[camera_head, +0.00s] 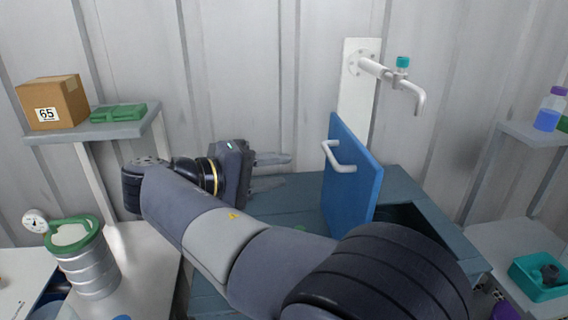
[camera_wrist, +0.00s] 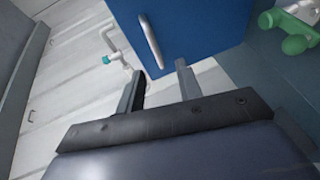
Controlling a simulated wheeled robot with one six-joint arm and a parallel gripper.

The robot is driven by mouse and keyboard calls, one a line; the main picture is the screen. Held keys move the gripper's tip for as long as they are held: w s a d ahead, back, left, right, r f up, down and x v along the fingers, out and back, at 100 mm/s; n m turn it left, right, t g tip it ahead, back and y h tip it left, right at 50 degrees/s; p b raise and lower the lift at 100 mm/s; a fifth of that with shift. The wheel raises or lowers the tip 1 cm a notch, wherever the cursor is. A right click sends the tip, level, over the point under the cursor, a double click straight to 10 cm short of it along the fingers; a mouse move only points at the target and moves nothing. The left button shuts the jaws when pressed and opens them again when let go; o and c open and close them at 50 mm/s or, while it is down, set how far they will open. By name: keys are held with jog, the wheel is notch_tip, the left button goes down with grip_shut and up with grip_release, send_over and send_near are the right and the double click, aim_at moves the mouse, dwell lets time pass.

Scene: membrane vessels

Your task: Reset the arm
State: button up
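My gripper (camera_head: 272,170) is held in the air left of the blue door (camera_head: 352,175). Its two fingers point right and stand apart, with nothing between them. In the wrist view my gripper (camera_wrist: 160,85) also shows open and empty, with the blue door (camera_wrist: 190,25) ahead of it. The door stands upright on the blue-grey bench and has a white handle (camera_head: 338,158). The handle (camera_wrist: 151,42) in the wrist view is beyond the fingertips and apart from them. My arm crosses the front of the bench and hides part of it.
A tap (camera_head: 390,78) with a teal knob is on the wall behind the door. A bench opening (camera_head: 400,218) lies right of the door. Left are a cardboard box (camera_head: 53,103), a green case (camera_head: 118,112) and a metal vessel (camera_head: 85,258). A teal bin (camera_head: 540,280) stands right.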

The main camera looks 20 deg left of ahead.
jog(key=p+x, duration=0.1)
jog(key=x, duration=1)
jog(key=shift+r, duration=0.2)
jog(key=shift+d, duration=0.1)
